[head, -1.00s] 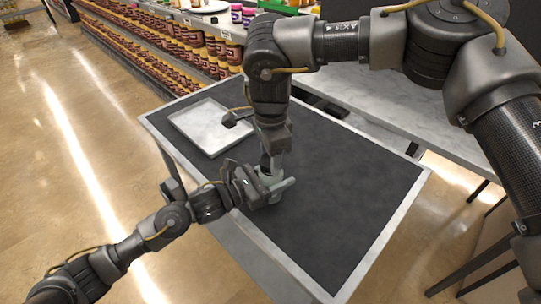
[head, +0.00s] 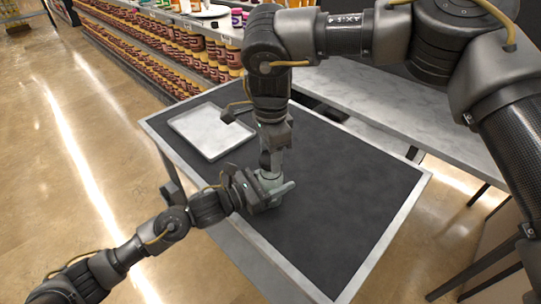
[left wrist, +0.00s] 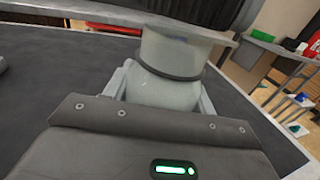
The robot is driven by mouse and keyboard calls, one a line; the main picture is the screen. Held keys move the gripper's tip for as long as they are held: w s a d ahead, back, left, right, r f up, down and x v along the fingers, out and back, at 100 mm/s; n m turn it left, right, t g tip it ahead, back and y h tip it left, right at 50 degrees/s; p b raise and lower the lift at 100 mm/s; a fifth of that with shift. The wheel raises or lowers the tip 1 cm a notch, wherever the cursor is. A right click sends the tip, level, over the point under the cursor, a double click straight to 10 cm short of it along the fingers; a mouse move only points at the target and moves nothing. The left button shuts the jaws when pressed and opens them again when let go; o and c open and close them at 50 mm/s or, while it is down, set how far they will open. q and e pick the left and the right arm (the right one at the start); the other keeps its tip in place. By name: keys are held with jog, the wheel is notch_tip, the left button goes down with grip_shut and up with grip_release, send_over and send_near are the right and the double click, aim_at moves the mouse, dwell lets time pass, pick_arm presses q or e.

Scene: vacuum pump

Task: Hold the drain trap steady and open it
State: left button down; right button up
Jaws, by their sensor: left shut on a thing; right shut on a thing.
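The drain trap (left wrist: 165,88) is a pale grey-green rounded body with a dark band around it, in the middle of the left wrist view. In the head view only a little of the trap (head: 268,183) shows between my grippers. My left gripper (head: 275,193) comes in from the left and is shut on the trap's body, with a finger on each side in the left wrist view. My right gripper (head: 270,168) points down from above and is shut on the trap's upper part. Its contact is largely hidden.
A dark-topped table (head: 335,208) with a pale rim stands under the trap. A light metal tray (head: 211,130) lies at its back left. A pale counter (head: 370,95) runs behind, and shelves of jars (head: 160,50) stand at the back left. The table's right side is clear.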

dwell(0.3)
jog(key=shift+r, duration=2)
pick_arm(q)
jog(key=shift+c, duration=2.1)
grip_release()
jog(key=shift+s+a+f, duration=0.1)
jog(key=shift+s+a, duration=0.05)
jog(key=shift+a, duration=0.2)
pick_arm(e)
jog(key=shift+f, duration=0.15)
pick_arm(q)
jog(key=b, duration=0.3)
send_over(237, 215)
jog(key=shift+w+d, duration=0.3)
jog(key=shift+d, duration=0.15)
pick_arm(e)
notch_tip(237, 215, down, 2)
jog(key=shift+f, duration=0.2)
pick_arm(q)
jog(key=shift+s+a, duration=0.25)
jog(key=shift+a, duration=0.15)
